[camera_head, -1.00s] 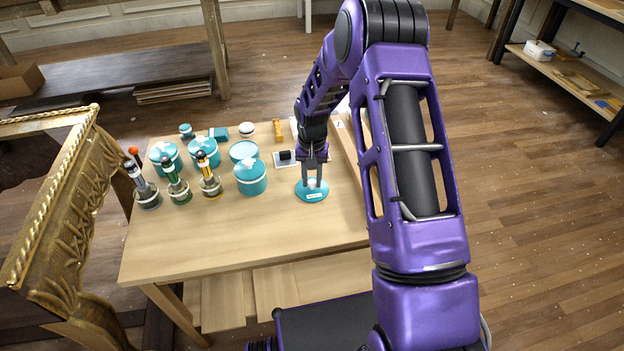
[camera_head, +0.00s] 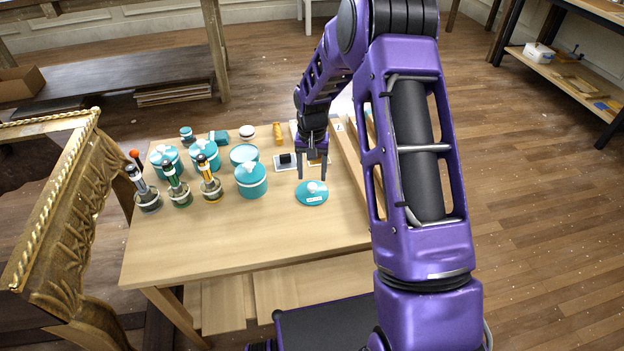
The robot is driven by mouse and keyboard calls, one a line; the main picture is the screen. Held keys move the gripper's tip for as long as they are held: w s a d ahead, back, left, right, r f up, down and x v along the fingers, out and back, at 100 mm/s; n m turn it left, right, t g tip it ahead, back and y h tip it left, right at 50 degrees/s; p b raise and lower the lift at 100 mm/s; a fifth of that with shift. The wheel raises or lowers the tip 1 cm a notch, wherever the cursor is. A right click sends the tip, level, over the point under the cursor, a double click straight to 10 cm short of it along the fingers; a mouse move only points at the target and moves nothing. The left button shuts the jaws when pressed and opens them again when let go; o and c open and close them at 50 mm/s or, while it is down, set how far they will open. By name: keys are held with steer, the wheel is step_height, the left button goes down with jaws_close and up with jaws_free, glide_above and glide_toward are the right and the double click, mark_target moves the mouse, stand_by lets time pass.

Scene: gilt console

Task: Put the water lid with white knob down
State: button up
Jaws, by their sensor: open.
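The water lid (camera_head: 311,197) is a flat teal disc with a white knob (camera_head: 313,186) and a small white label. It lies on the wooden table (camera_head: 240,235), right of the teal canisters. My gripper (camera_head: 312,179) is open and empty, with its two fingers pointing down just above and behind the lid. The fingers look clear of the knob, though the exact gap is hard to tell. An open teal container without a lid (camera_head: 243,152) stands further back to the left.
A lidded teal canister (camera_head: 251,180) stands left of the lid, with more canisters and several stamp-like tools (camera_head: 210,180) beyond. A black block on a white pad (camera_head: 286,160) lies behind. A gilt console (camera_head: 55,215) stands at the left. The table front is clear.

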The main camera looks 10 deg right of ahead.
mark_target(312, 186)
step_height(312, 186, up, 8)
steer(key=shift+p, duration=0.45)
